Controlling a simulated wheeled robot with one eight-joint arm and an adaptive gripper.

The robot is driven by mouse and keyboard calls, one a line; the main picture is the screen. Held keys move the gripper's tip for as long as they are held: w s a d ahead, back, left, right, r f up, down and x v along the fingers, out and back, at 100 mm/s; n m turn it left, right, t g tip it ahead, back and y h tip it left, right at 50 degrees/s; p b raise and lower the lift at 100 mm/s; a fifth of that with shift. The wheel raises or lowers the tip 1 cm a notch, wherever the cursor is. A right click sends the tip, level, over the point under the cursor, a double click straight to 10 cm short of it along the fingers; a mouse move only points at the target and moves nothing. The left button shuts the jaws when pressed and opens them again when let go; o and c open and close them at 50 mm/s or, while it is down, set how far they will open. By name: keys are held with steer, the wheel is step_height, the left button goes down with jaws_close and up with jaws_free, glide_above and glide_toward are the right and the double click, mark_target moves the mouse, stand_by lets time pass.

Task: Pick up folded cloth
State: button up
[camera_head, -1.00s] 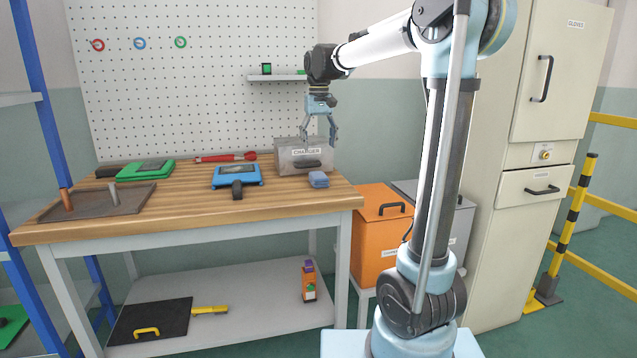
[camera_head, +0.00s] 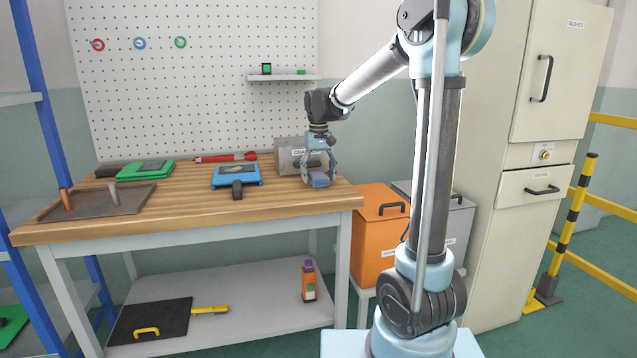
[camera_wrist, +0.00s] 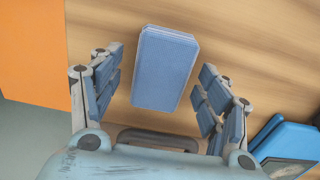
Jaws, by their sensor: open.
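The folded cloth (camera_head: 319,180) is a small blue stack lying on the right part of the wooden workbench. My gripper (camera_head: 319,178) is lowered over it, with one finger on each side. In the wrist view the cloth (camera_wrist: 165,68) lies flat on the wood, between and a little beyond the two open fingers of my gripper (camera_wrist: 160,88). A gap shows between each finger and the cloth. In the head view the fingers partly cover the cloth.
A grey charger box (camera_head: 288,160) stands just behind my gripper. A blue tablet-like device (camera_head: 237,175) lies to the left, with a green case (camera_head: 145,169) farther left. An orange bin (camera_head: 377,235) stands beside the bench's right edge.

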steer(key=shift+f, duration=0.3)
steer(key=c, duration=1.1)
steer(key=shift+r, duration=0.1)
